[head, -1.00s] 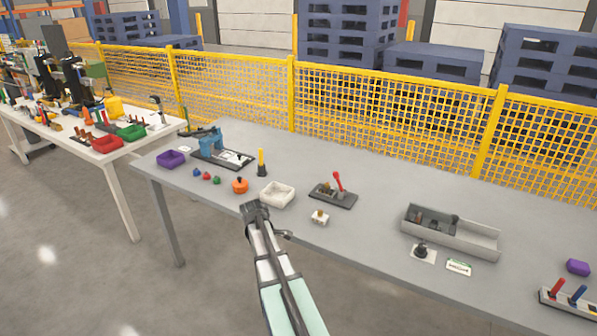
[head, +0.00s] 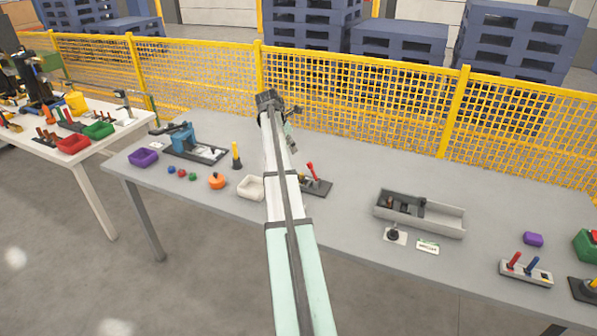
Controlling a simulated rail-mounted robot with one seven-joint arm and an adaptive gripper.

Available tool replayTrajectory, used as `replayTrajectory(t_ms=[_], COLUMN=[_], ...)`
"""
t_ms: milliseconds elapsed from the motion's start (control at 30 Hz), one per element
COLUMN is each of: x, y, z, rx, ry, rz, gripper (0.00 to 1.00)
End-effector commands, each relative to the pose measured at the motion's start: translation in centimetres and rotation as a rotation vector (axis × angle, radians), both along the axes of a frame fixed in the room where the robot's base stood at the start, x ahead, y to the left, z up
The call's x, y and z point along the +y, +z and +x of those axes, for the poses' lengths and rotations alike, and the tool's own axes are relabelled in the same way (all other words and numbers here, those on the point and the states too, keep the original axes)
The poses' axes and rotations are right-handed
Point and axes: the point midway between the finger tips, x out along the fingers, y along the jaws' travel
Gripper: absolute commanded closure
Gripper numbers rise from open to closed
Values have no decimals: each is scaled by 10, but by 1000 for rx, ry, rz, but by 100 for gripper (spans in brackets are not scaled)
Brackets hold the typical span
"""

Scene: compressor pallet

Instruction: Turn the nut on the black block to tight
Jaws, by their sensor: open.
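My gripper (head: 268,98) is raised at the upper middle of the head view, in front of the yellow fence and the table's far edge. It is seen from behind and small; it is open, and no object shows in it. I cannot pick out a nut for certain. A flat black base (head: 319,188) with a red lever and a small brass-coloured part lies just right of my arm, which covers its left side. Another black base (head: 582,291) with a yellow part is cut off at the right edge. Neither is touched by my gripper.
A yellow mesh fence (head: 370,110) runs behind.

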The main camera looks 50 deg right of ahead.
Motion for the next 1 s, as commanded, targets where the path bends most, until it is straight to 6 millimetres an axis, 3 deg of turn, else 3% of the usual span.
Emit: replayTrajectory(t_ms=[233, 700, 1000], x=[-12, -47, -60], y=[-32, -117, -150], z=[-2, -7, -10], rx=[1, 1, -1], ry=[-2, -3, -2], rz=[1, 2, 1], gripper=[53, 53, 53])
